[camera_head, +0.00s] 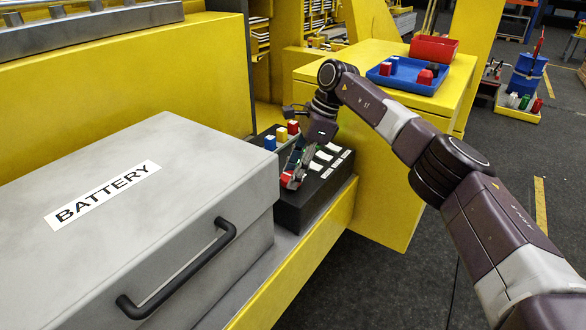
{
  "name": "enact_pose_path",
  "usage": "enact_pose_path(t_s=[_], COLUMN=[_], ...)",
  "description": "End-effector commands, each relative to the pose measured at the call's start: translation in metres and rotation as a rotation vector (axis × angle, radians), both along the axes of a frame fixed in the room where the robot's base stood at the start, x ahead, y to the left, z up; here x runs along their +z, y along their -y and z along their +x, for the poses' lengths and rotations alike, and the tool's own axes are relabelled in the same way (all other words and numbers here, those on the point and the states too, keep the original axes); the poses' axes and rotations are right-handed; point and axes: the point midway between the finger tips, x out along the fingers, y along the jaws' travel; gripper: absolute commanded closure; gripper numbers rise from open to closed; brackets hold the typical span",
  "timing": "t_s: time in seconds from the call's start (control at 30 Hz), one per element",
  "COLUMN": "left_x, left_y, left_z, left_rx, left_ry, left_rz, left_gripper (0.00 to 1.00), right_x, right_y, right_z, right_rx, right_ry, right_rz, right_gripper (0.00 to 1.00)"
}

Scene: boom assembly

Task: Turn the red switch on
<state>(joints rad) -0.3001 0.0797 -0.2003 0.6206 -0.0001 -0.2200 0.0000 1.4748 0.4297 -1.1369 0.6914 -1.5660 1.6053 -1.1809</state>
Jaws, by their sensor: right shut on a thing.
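A black switch box (313,203) sits on the ledge beside the grey battery case. Its top carries pale labels and small coloured parts. My right gripper (294,171) reaches down onto the box from the right and is shut at its near left side. A small red part (286,179), which looks like the red switch, shows at the fingertips. The fingers hide part of it, and its exact position cannot be told. My left gripper is out of view.
The battery case (115,210) with a black handle (180,270) fills the left. Blue (270,143), yellow (281,135) and red (293,127) blocks stand behind the gripper. A blue tray (405,83) and a red bin (434,49) stand on the yellow cabinet.

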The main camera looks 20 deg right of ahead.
Motion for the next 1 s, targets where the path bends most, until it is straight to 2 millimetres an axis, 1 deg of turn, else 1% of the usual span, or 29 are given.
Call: enact_pose_path(t_s=[0.03, 0.57, 0.6, 0.73, 0.77, 1.0], left_x=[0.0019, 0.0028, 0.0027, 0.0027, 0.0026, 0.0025], left_y=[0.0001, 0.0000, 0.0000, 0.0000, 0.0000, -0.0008], left_z=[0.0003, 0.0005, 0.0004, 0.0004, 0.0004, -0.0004], left_rx=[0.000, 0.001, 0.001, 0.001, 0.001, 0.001], left_ry=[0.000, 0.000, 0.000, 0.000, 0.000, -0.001], left_rz=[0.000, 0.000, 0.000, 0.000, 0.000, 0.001], left_gripper=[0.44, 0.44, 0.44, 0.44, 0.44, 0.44], right_x=[0.0037, 0.0029, 0.0030, 0.0022, 0.0020, 0.0011], right_y=[-0.0001, 0.0004, 0.0004, 0.0003, 0.0003, 0.0003], right_z=[0.0016, 0.0018, 0.0018, 0.0015, 0.0013, 0.0008], right_rx=[0.008, 0.033, 0.033, 0.032, 0.033, 0.032], right_ry=[0.006, 0.007, 0.007, 0.006, 0.005, 0.003], right_rz=[0.001, 0.001, 0.001, 0.000, 0.000, 0.000], right_gripper=[0.86, 0.86, 0.60, 0.46, 0.44, 0.44])
